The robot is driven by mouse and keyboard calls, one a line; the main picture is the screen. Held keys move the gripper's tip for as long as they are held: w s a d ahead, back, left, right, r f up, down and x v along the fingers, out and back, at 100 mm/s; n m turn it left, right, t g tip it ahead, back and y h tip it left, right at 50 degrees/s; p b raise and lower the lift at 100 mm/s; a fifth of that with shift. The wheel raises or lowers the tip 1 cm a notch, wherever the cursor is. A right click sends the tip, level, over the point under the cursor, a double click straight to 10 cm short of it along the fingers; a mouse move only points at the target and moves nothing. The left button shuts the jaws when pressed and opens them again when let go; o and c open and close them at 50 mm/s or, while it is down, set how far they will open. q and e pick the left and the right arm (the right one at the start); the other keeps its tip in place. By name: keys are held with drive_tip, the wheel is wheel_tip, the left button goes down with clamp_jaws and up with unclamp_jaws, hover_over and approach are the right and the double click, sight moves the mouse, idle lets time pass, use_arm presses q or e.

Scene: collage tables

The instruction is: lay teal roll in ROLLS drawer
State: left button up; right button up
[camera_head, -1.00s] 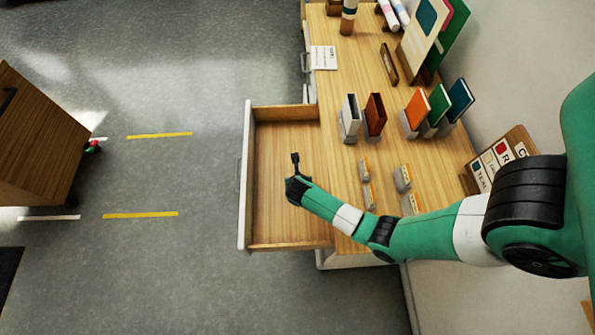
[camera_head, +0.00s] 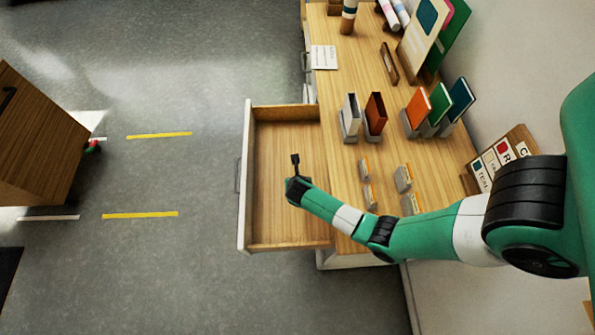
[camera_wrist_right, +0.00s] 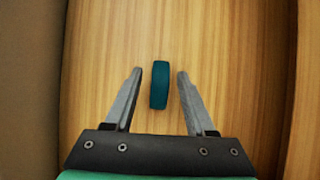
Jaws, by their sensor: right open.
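The teal roll (camera_wrist_right: 159,85) lies on the wooden drawer floor in the right wrist view, between the open fingers and apart from both. My right gripper (camera_wrist_right: 155,90) is open, with a gap on each side of the roll. In the head view my right gripper (camera_head: 295,160) is over the open drawer (camera_head: 270,205), and the roll cannot be made out there. The drawer is pulled out from the wooden table and its floor looks otherwise bare. No drawer label is readable. My left gripper is not in view.
The wooden table (camera_head: 345,90) holds books in grey stands (camera_head: 375,112), small grey holders (camera_head: 403,178), a white card (camera_head: 323,57) and a sign board (camera_head: 500,155) at the back. A wooden cabinet (camera_head: 38,140) stands at left.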

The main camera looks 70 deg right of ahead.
drive_tip(key=shift+r, duration=0.35)
drive_tip(key=p+v, duration=0.5)
drive_tip(key=v, duration=0.7)
drive_tip(key=shift+r, duration=0.3)
drive_tip(key=shift+w, duration=0.1)
